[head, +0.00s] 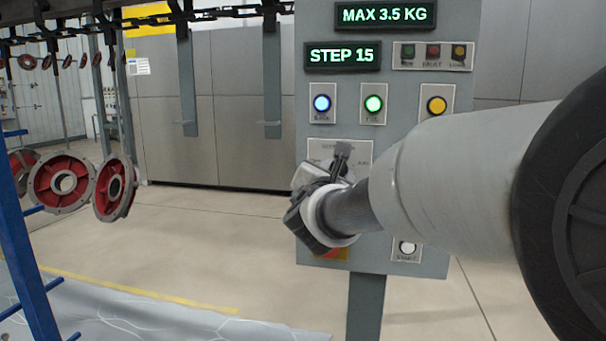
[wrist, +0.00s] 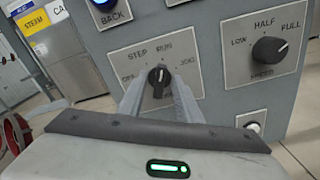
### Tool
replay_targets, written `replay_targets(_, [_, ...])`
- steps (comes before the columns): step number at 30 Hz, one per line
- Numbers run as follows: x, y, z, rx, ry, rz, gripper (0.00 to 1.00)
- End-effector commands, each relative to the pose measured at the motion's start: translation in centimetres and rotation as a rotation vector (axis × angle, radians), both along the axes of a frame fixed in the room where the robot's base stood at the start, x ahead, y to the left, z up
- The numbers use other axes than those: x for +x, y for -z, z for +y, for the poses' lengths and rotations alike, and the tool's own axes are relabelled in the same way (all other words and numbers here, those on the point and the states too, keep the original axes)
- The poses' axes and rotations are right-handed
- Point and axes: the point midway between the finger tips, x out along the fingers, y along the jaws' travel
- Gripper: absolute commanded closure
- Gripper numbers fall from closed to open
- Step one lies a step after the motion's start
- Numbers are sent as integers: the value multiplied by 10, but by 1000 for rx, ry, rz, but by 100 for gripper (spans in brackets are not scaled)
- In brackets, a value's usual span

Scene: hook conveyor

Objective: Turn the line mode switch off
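The line mode switch (wrist: 159,80) is a black knob on a plate marked OFF, STEP, RUN and JOG in the wrist view. Its pointer looks roughly upward; the exact setting is hard to read. My gripper (wrist: 158,92) is open, with one grey finger on each side of the knob and gaps between. I cannot tell how deep the fingertips reach. In the head view my gripper (head: 341,150) is in front of the switch plate (head: 322,148) and hides the knob. The panel display (head: 342,56) reads STEP 15.
A LOW/HALF/FULL knob (wrist: 270,50) sits right of the switch. A white button (head: 407,248) is below. Red wheel-like parts (head: 62,184) hang at left beside a blue frame (head: 22,250).

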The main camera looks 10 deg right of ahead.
Motion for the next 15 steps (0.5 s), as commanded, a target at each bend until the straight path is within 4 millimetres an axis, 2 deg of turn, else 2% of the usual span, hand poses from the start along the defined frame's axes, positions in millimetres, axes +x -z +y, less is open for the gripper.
replay_targets(5, [0, 0, 0, 0, 0, 0, 69])
replay_targets(10, [0, 0, 0, 0, 0, 0, 97])
replay_targets(11, [0, 0, 0, 0, 0, 0, 100])
replay_targets(15, [0, 0, 0, -1, 0, 0, 100])
